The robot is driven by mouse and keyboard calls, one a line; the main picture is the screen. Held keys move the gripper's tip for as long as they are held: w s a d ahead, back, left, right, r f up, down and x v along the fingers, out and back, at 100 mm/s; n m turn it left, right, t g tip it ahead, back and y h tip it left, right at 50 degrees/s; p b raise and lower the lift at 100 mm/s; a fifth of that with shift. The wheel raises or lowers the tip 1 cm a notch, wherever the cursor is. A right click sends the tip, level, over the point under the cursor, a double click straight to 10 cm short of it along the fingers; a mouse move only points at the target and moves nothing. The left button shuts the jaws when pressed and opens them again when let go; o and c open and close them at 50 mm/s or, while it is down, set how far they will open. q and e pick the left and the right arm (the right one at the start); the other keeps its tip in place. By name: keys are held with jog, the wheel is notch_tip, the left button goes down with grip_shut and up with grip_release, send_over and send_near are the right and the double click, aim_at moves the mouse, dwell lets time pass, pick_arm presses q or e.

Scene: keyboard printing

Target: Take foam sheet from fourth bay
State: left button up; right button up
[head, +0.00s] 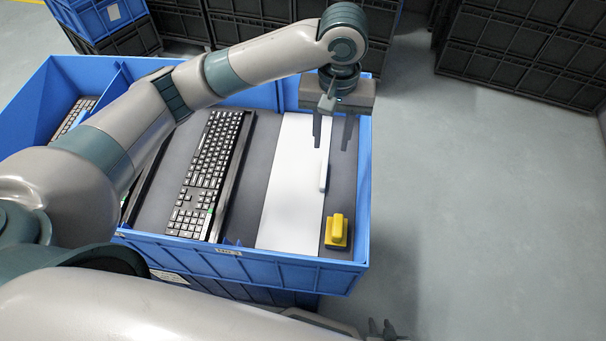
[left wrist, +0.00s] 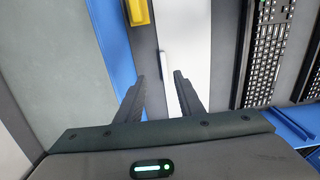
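A flat white sheet (head: 285,200), which looks like the foam sheet, lies on the dark grey surface in the right part of the blue crate (head: 250,262). A small white bar-like grip (head: 324,177) is on its right edge; the sheet (left wrist: 186,35) and grip (left wrist: 165,68) also show in the left wrist view. My left gripper (head: 333,132) is open and empty over the sheet's far right end. Its two fingers (left wrist: 162,92) are apart, pointing toward the grip without visible contact. My right gripper (head: 382,328) shows only as fingertips at the bottom edge, apart and empty.
A yellow handled block (head: 337,231) sits right of the sheet's near end. A black keyboard (head: 207,170) lies left of the sheet. Another keyboard (head: 72,117) is in the crate's far-left bay. Dark crates (head: 530,45) stand behind; the floor at right is clear.

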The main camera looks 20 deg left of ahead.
pick_arm(q)
send_over(323, 184)
jog(key=f, duration=1.2)
jog(key=shift+w+d+f, duration=0.15)
jog(key=shift+d, duration=0.15)
jog(key=f, duration=0.4)
jog(key=shift+a+f+p, duration=0.1)
jog(key=shift+a+p, duration=0.25)
jog(key=shift+a, duration=0.05)
jog(key=shift+f, duration=0.5)
grip_shut()
